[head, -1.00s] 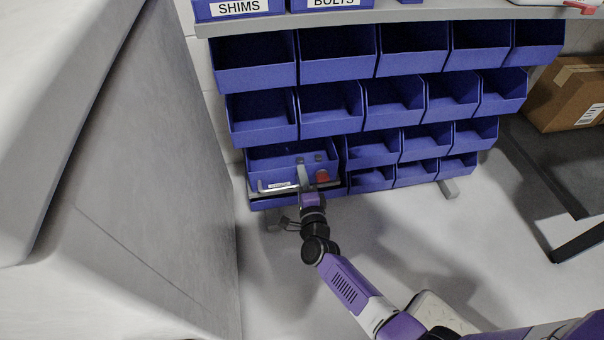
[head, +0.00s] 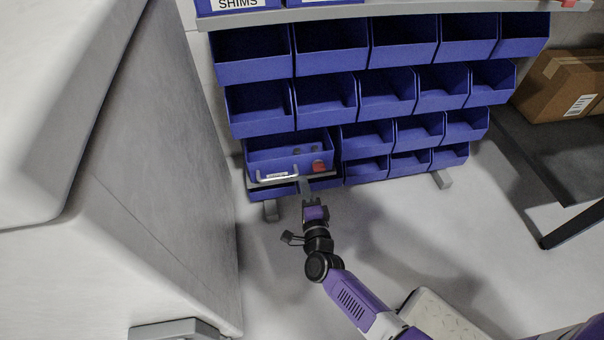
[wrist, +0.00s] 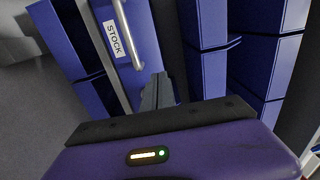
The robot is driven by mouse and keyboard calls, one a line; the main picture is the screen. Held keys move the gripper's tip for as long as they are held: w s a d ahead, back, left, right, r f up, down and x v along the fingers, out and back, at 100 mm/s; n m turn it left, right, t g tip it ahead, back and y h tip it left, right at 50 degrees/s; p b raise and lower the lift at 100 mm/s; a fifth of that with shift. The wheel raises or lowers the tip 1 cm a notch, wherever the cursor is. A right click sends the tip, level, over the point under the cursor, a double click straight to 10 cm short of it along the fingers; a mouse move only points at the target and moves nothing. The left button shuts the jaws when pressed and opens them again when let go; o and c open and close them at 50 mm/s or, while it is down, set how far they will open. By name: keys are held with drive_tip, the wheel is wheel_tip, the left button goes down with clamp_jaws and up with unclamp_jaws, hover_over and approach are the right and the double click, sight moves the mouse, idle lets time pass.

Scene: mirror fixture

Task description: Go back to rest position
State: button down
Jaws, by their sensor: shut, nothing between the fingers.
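My gripper (head: 306,190) is shut and empty in the head view, just in front of and slightly below the drawer-like blue bin (head: 262,163) at the lower left of the rack. In the wrist view the shut fingers (wrist: 157,92) point toward that bin's front, beside its silver handle (wrist: 122,45) and its STOCK label (wrist: 112,40). The handle also shows in the head view (head: 278,178). A red item (head: 318,166) sits at the bin's right front corner, and small grey pieces lie inside the bin. Contact between fingers and bin cannot be told.
Rows of open blue bins (head: 415,90) fill the rack. A large grey cabinet (head: 150,180) stands close on the left. A cardboard box (head: 560,85) rests on a dark table (head: 545,150) at right. The floor (head: 400,230) between is clear.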

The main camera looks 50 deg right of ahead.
drive_tip(key=p+v, duration=0.1)
drive_tip(key=v, duration=0.5)
